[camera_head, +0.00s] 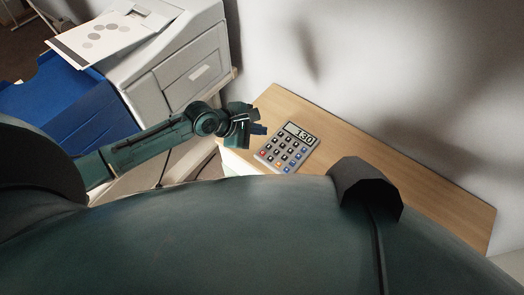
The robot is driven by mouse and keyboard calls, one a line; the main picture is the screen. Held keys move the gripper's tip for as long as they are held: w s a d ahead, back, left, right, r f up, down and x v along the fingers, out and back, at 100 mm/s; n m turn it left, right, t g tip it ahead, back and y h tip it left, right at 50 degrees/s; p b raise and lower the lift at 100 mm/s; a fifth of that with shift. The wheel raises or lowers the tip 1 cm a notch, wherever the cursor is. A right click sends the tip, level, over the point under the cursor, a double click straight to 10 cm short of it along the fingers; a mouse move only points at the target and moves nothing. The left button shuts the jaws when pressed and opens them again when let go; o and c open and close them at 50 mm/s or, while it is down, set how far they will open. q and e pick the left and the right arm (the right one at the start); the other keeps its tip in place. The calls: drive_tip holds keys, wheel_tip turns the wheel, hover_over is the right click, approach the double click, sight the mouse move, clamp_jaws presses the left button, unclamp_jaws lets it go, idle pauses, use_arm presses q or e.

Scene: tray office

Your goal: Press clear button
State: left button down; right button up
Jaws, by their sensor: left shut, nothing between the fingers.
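A grey calculator (287,147) lies on the wooden desk and its display reads 130. It has dark keys, with red, orange and blue keys among them. The key labels are too small to read, so I cannot tell which one is the clear button. My left gripper (258,129) is shut and empty at the calculator's left side, near its upper left edge. I cannot tell whether it touches the calculator. My right gripper is not in view.
The wooden desk (400,170) is bare to the right of the calculator, against a pale wall. A white printer (180,60) with a sheet of paper (97,38) on it stands at the upper left. A blue tray (70,100) is beside it, behind my left arm.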

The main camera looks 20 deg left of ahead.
use_arm(q)
wheel_tip(320, 180, down, 7)
drive_tip(key=b, duration=0.3)
drive_tip(key=shift+r, duration=0.1)
drive_tip(key=shift+f+b, duration=0.7)
drive_tip(key=shift+f, duration=0.2)
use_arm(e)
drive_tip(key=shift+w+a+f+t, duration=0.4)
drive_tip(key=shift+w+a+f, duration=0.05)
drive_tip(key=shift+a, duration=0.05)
use_arm(q)
drive_tip(key=shift+f, duration=0.1)
idle(0.7)
drive_tip(key=shift+f, duration=0.35)
drive_tip(key=shift+f, duration=0.4)
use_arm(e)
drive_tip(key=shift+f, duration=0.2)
use_arm(q)
drive_tip(key=shift+r, duration=0.15)
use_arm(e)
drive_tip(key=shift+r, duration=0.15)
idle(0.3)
use_arm(q)
drive_tip(key=shift+r+p, duration=0.7)
drive_tip(key=shift+p, duration=0.1)
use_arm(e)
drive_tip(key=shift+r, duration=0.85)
